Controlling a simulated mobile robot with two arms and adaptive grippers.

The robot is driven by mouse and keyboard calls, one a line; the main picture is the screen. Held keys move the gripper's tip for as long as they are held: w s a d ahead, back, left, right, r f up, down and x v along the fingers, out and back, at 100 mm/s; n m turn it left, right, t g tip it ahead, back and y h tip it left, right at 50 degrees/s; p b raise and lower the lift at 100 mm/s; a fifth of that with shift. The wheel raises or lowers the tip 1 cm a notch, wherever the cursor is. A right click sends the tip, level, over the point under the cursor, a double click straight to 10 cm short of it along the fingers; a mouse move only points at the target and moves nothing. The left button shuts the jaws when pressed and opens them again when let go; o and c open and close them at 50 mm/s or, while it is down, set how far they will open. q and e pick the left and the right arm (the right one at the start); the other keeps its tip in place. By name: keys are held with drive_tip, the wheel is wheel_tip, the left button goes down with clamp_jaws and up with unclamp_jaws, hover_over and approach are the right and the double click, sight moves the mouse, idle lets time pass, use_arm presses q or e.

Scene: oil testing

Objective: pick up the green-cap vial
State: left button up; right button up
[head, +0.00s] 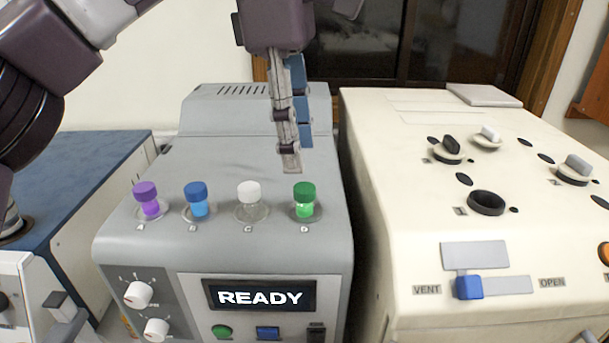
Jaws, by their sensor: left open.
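The green-cap vial (304,200) holds green liquid and stands upright in slot D, at the right end of a row on the grey machine (270,245). My left gripper (291,165) points down just above and slightly left of the green cap in the picture. It is open and empty, and one finger largely overlaps the other from this side. A small gap shows between its fingertips and the cap. My right gripper is not in view.
Purple-cap (147,199), blue-cap (197,200) and white-cap (250,202) vials stand left of the green one. A cream machine (410,200) with knobs and a blue slider (468,287) stands at the right. The grey machine's screen (260,297) reads READY.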

sight(304, 187)
use_arm(q)
drive_tip(key=shift+s+d+f, duration=0.1)
drive_tip(key=shift+s+f, duration=0.45)
drive_tip(key=shift+f, duration=0.35)
drive_tip(key=shift+s+f, duration=0.1)
drive_tip(key=shift+f, duration=0.15)
drive_tip(key=shift+f+p, duration=0.3)
drive_tip(key=shift+f, duration=0.05)
drive_tip(key=f, duration=0.1)
drive_tip(key=f+p, duration=0.1)
drive_tip(key=f, duration=0.1)
drive_tip(key=shift+s+d+f, duration=0.15)
drive_tip(key=shift+d+f, duration=0.15)
drive_tip(key=shift+f, duration=0.35)
drive_tip(key=shift+c, duration=0.3)
drive_tip(key=c, duration=0.5)
clamp_jaws()
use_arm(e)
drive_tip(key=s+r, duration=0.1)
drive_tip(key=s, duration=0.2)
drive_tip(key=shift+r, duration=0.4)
use_arm(q)
drive_tip(key=shift+r, duration=0.1)
